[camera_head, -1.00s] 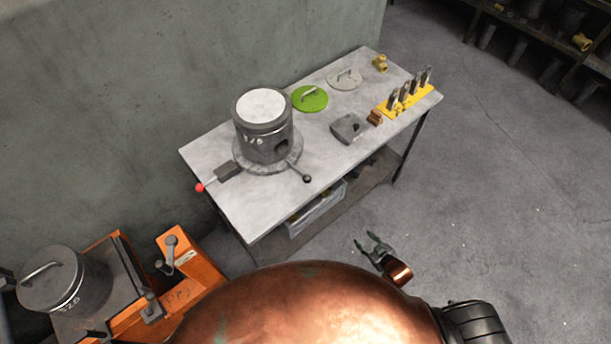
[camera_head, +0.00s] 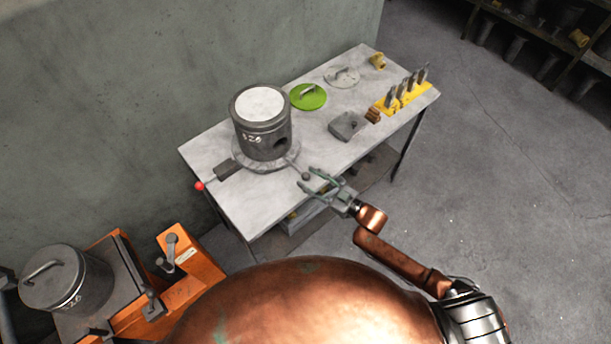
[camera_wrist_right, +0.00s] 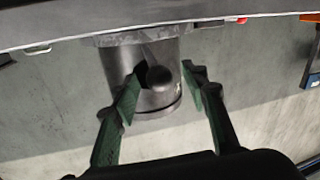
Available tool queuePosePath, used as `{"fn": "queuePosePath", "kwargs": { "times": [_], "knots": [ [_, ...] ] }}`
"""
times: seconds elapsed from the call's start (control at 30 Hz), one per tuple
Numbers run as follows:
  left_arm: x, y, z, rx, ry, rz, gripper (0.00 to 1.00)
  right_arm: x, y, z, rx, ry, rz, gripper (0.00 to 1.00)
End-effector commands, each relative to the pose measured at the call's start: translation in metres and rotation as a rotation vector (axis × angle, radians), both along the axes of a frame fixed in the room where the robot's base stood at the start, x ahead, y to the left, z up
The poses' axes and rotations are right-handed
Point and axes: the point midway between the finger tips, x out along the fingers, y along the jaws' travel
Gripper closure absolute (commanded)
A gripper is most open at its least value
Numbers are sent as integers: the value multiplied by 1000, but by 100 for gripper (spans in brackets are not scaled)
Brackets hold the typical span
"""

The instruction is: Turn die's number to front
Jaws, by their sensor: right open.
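The die (camera_head: 262,128) is a dark grey cylinder with a pale top, standing upright on a round turntable (camera_head: 243,160) on the table. A handle with a dark ball knob (camera_head: 306,176) sticks out from the turntable toward the front right. My right gripper (camera_head: 306,179) is open at the table's front edge, its fingers around or close to the knob; contact cannot be told. In the right wrist view the knob (camera_wrist_right: 161,75) lies between the open fingers. My left gripper is not in view.
The table (camera_head: 225,200) also holds a green lid (camera_head: 308,98), a grey lid (camera_head: 342,78), a grey block (camera_head: 348,126) and a yellow tool rack (camera_head: 400,100). A red-tipped lever (camera_head: 200,186) juts out at left. An orange stand (camera_head: 190,262) with another lidded cylinder (camera_head: 68,280) is at lower left.

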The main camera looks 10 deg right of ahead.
Motion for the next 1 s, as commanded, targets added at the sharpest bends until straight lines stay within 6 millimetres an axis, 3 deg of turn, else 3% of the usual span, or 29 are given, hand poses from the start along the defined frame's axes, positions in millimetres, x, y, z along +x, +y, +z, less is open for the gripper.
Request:
{"fn": "queuePosePath", "kwargs": {
  "times": [0.2, 0.5, 1.0],
  "knots": [
    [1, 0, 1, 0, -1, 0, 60, 14, 13, 0, 0, 0, -1, 59],
    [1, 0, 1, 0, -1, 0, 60, 15, 14, -1, -1, 1, -1, 60],
    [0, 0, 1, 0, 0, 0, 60, 15, 13, -1, -1, 1, -1, 94]
  ]
}}
